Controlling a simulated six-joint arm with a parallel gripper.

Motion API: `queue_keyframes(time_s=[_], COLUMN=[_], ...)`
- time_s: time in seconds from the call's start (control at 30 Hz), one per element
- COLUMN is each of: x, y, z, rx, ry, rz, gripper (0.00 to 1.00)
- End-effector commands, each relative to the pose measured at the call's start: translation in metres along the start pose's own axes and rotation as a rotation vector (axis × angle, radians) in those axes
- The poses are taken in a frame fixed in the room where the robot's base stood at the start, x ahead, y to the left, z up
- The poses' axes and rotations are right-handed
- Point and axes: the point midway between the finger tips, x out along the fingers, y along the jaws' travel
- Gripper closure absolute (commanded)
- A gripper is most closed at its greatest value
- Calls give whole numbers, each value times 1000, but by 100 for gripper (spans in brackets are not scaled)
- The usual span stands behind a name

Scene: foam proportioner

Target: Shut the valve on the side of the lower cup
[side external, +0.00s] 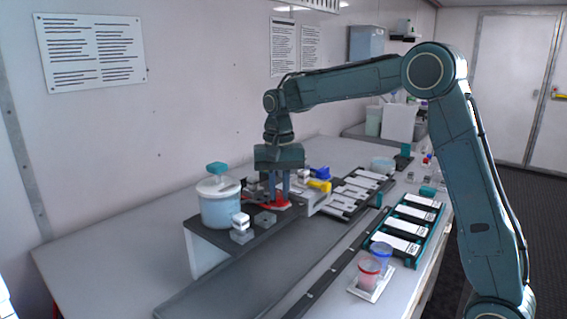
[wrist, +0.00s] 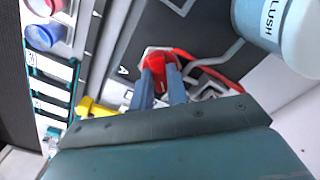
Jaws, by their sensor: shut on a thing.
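My gripper (side external: 279,198) points down over the dark raised platform (side external: 228,240), with its two blue-grey fingers shut. In the wrist view my gripper (wrist: 159,88) is shut on a small red handle (wrist: 155,64). The handle sits on a pale fitting near a letter A, with a red line running off to the right. In the side view a red part (side external: 283,205) shows low around the fingers. A yellow handle (side external: 320,185) and a blue part (side external: 321,172) are just right of the gripper. I cannot make out the lower cup; my gripper hides much of that spot.
A large pale-blue jar (side external: 221,205) with a teal knob stands close left of the gripper; its lettering shows in the wrist view (wrist: 275,30). Red (side external: 368,272) and blue (side external: 381,256) cups and a teal rack (side external: 405,225) are at right.

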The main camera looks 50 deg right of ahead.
Motion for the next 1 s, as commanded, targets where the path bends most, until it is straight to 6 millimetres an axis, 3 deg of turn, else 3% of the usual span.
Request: queue_keyframes(time_s=[0.6, 1.0], x=[-1, -1], y=[0, 0], z=[0, 0], rx=[-574, -791], ry=[3, 4], rz=[-1, -1], gripper=[100, 100])
